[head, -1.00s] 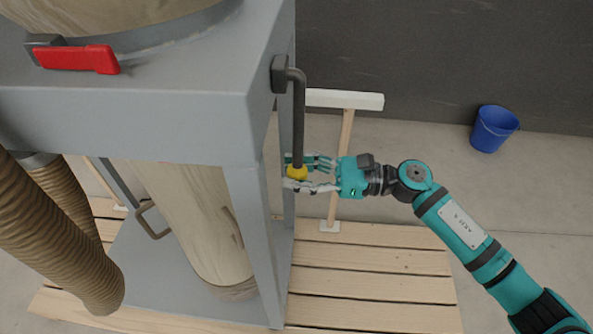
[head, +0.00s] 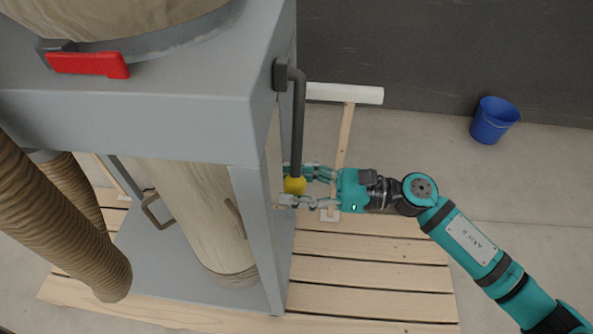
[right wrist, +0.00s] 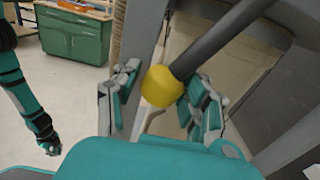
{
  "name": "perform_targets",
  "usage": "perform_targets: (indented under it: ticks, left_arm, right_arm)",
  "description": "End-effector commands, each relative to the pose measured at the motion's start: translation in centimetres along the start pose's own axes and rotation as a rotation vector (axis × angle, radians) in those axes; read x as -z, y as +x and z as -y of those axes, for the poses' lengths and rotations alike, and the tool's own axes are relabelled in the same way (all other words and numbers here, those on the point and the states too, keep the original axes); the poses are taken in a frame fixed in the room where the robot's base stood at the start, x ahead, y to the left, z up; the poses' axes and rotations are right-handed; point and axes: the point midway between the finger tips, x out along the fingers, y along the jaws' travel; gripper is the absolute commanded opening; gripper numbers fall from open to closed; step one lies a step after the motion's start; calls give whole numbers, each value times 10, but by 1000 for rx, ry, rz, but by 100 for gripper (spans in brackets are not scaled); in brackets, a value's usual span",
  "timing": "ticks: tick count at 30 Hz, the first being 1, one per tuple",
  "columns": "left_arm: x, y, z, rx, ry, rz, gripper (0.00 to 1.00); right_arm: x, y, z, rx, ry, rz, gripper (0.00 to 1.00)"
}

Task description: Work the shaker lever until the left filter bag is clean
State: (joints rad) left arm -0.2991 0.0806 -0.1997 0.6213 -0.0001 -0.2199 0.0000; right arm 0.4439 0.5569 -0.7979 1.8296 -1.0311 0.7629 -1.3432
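The shaker lever (head: 298,120) is a dark bent rod on the grey machine frame's right side, hanging down to a yellow knob (head: 295,186). The knob also shows between the fingers in the right wrist view (right wrist: 163,87). A cream, brownish bag bottom (head: 110,15) shows at the top left above a grey band; most of it is out of frame. I cannot tell how clean it is. My left gripper (right wrist: 50,145) hangs small at the left of the right wrist view.
A lower pale bag (head: 195,215) with brown marks hangs inside the frame. A red latch (head: 88,64) sits on the band. Ribbed hoses (head: 60,230) run at the left. A blue bucket (head: 494,120) stands at the back right. A green cabinet (right wrist: 75,38) shows behind.

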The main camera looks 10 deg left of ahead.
Motion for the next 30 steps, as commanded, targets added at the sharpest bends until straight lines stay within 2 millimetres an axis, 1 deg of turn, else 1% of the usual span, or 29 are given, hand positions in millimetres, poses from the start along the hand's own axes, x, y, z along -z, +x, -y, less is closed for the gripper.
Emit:
perform_targets:
  ticks: [6,8,11,15,20,30]
  left_arm:
    - [0,0,0,0,-1,0,0]
    - [0,-2,0,0,-1,0,0]
    - [1,-12,0,0,0,1,0]
    - [2,-27,0,0,-1,1,0]
    - [3,-34,0,0,0,1,0]
    - [2,-34,0,-1,0,2,0]
  right_arm:
    - [1,0,0,-1,0,0,42]
    - [-2,0,-2,-1,0,0,42]
    - [-11,0,-12,-1,1,0,42]
    - [-25,0,-30,-2,1,0,42]
    - [-34,0,-44,-1,0,2,42]
    - [-34,0,-46,0,-2,2,42]
